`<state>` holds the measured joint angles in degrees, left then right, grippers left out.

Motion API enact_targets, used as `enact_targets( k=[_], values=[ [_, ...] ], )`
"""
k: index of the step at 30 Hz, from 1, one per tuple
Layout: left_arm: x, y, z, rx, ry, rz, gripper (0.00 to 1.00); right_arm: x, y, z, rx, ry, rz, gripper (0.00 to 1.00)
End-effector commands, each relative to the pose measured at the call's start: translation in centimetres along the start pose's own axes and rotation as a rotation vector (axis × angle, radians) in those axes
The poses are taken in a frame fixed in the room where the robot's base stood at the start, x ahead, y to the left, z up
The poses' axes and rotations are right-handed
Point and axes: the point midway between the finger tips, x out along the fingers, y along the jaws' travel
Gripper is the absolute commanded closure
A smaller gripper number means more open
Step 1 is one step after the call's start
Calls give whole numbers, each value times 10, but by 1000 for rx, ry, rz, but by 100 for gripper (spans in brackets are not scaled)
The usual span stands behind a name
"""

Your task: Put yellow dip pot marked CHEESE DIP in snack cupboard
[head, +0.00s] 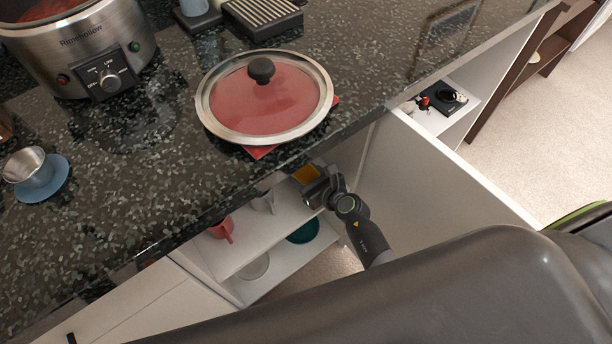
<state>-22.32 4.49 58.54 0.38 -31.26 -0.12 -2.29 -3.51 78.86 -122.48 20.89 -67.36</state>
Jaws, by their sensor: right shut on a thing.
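The yellow dip pot (304,174) is in the jaws of my right gripper (314,186), just under the counter's front edge. Only a small yellow part of it shows, and its label cannot be read. The gripper is shut on it at the open front of a white cupboard (262,238) below the counter. The gripper hides part of the shelf, and I cannot tell whether the pot touches it. My left gripper is out of view.
A red mug (221,230) and a grey item (264,202) stand on the upper shelf; a teal bowl (303,231) and pale plate (256,267) sit lower. A white panel (410,175) stands right of my arm. The dark counter (370,65) overhangs, carrying a glass lid (290,100) and slow cooker (75,45).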

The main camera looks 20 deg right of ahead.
Motion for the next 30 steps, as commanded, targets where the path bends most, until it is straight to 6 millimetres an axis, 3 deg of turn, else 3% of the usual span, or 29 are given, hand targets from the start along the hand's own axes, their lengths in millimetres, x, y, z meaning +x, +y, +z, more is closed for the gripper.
enact_targets(
  k=[8,9,14,27,30],
  values=[
    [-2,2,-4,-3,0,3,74,1,0,-2,0,-1,0,72],
    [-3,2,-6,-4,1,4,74,1,0,-3,1,0,0,43],
    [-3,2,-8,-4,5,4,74,1,0,-2,0,0,0,22],
    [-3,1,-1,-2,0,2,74,-1,0,1,0,0,0,22],
    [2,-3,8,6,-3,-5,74,-15,0,1,1,1,-1,22]
  ],
)
